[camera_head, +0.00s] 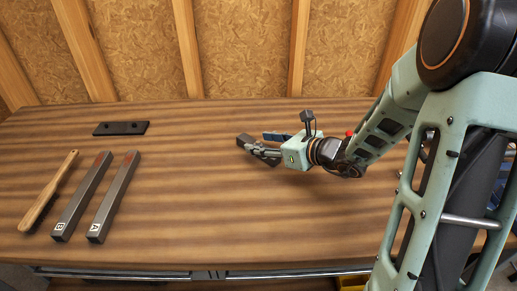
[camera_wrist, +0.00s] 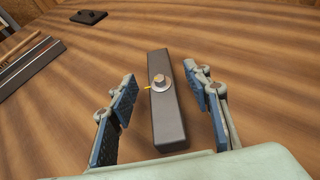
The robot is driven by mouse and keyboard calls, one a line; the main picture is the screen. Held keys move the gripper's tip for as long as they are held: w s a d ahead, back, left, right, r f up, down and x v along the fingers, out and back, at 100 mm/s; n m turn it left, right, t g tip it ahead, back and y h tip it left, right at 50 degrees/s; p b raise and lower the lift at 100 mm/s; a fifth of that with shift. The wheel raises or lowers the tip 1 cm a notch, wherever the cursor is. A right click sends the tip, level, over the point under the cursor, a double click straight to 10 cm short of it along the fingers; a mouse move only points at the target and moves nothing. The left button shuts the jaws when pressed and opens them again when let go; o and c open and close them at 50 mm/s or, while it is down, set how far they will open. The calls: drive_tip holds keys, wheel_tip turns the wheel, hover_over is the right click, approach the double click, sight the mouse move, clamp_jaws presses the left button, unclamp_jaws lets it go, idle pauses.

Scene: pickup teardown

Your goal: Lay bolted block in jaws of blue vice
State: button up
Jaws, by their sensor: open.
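The bolted block (camera_wrist: 168,118) is a dark grey bar with a silver bolt and washer (camera_wrist: 160,82) on its upper face; a small yellow mark shows beside the washer. It lies on the table between the fingers of my gripper (camera_wrist: 166,90), with a gap on each side. In the head view its dark end (camera_head: 245,140) shows just left of my gripper (camera_head: 262,144), the rest hidden by the fingers. My gripper is open, with blue pads. A blue thing (camera_head: 499,187) shows partly behind my arm at the right edge; I cannot tell whether it is the blue vice.
The middle is clear; a wall stands behind.

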drive_tip(key=shift+x, duration=0.95)
drive_tip(key=shift+c, duration=0.3)
clamp_jaws()
drive_tip(key=shift+r, duration=0.1)
